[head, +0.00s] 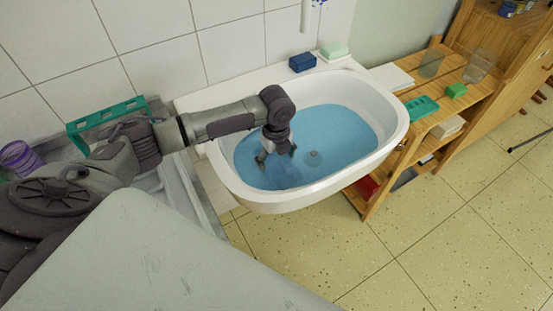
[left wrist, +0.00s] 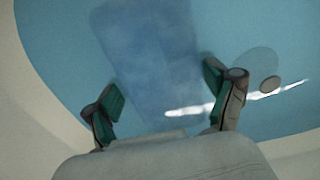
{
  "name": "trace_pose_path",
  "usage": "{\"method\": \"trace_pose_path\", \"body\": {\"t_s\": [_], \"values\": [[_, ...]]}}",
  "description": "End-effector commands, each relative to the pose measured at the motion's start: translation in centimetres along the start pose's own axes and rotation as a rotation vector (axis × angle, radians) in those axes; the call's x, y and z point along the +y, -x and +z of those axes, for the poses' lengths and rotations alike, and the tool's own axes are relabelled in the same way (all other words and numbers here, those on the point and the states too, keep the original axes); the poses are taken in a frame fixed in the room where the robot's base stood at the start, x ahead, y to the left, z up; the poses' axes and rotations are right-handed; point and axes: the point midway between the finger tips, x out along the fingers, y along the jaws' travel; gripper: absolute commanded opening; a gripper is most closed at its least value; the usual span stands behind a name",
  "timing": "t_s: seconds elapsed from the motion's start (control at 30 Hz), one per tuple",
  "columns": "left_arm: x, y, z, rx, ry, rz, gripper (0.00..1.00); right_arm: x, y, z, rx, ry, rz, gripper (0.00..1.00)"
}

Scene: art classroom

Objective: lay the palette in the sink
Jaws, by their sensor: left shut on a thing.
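The sink (head: 395,125) is a white oval basin with a blue inside. My left gripper (head: 277,156) reaches down into it, left of the drain. A flat blue, blotchy slab, which I take for the palette (head: 288,171), lies low in the basin under the gripper. In the left wrist view the palette (left wrist: 150,50) spans between my left gripper's fingers (left wrist: 165,105), and the jaws are shut on it. Its blue is close to the basin's, so its edges are faint. I cannot tell whether it touches the bottom. My right gripper is not in view.
A dark blue block (head: 302,62) and a pale green soap-like block (head: 333,50) sit on the sink's back ledge. A wooden shelf (head: 420,128) with glasses and green items stands right of the sink. A green rack (head: 105,119) is at the left. The tiled floor in front is clear.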

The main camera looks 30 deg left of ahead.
Motion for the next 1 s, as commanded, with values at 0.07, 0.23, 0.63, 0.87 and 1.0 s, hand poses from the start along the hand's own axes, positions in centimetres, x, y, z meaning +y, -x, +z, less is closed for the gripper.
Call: {"method": "trace_pose_path", "body": {"t_s": [0.07,0.23,0.63,0.87,1.0], "values": [[0.0,-0.2,0.0,-0.001,0.000,-0.001,0.49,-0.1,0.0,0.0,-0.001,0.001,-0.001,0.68],[0.0,-0.2,0.1,-0.001,0.000,-0.001,0.49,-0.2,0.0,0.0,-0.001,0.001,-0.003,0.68],[0.0,-0.5,0.1,-0.001,0.001,-0.001,1.00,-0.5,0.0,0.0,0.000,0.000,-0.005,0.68],[0.0,-0.2,0.1,-0.002,0.001,-0.002,1.00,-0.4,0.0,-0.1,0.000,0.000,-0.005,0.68],[-0.1,1.6,0.1,-0.003,0.002,-0.004,1.00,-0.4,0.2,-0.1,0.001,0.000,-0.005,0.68]]}}
